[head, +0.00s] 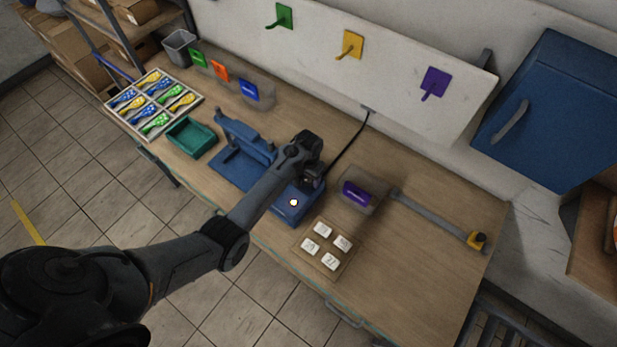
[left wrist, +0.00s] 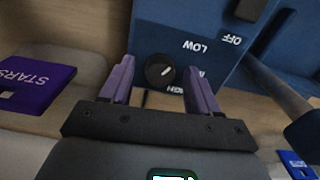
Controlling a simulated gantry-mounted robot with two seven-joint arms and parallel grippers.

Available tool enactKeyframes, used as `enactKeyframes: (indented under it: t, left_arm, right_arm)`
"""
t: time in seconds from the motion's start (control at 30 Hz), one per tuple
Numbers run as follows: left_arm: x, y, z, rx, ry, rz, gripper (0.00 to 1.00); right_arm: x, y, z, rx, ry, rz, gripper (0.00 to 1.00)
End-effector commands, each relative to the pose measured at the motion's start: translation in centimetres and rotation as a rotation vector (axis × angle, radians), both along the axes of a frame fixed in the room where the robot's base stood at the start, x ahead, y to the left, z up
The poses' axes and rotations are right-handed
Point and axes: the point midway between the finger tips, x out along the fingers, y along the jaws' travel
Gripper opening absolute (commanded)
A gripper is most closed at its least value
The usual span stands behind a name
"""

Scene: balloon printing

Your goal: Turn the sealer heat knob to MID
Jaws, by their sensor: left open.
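The blue sealer (head: 230,168) stands near the table's front edge, with its control box (head: 288,211) at its right end. In the left wrist view the black heat knob (left wrist: 159,70) sits on the blue panel (left wrist: 165,20), between my fingers. A light mark on the knob seems to slant up-right, toward LOW. The LOW and OFF labels read upside down; the other labels are partly hidden by a finger. My left gripper (left wrist: 159,65) is open, its two purple fingers either side of the knob; contact cannot be told. My right gripper is not in view.
Right of the sealer are a purple pouch (head: 357,194), a board with white tiles (head: 324,249) and a grey bar (head: 430,214). A teal tray (head: 191,137) and a balloon box (head: 152,103) stand left.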

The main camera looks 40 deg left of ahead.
Motion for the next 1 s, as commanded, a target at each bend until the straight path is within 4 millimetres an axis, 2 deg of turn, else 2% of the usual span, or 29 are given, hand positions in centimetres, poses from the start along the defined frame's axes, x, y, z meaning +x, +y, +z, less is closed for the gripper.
enactKeyframes:
  t: [0.37, 0.7, 0.73, 1.0]
  left_arm:
    - [-0.01, 0.02, -0.37, 0.000, -0.001, 0.001, 0.60]
    - [-0.03, 0.02, -0.37, 0.000, 0.000, 0.001, 0.07]
    - [-0.03, 0.02, -0.37, 0.000, 0.000, 0.001, 0.05]
    - [-0.03, 0.04, -0.26, 0.000, 0.001, -0.028, 0.05]
  right_arm:
    - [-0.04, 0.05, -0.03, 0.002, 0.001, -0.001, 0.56]
    - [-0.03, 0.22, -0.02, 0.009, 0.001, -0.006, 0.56]
    - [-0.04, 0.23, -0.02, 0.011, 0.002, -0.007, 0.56]
    - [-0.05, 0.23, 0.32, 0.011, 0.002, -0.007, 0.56]
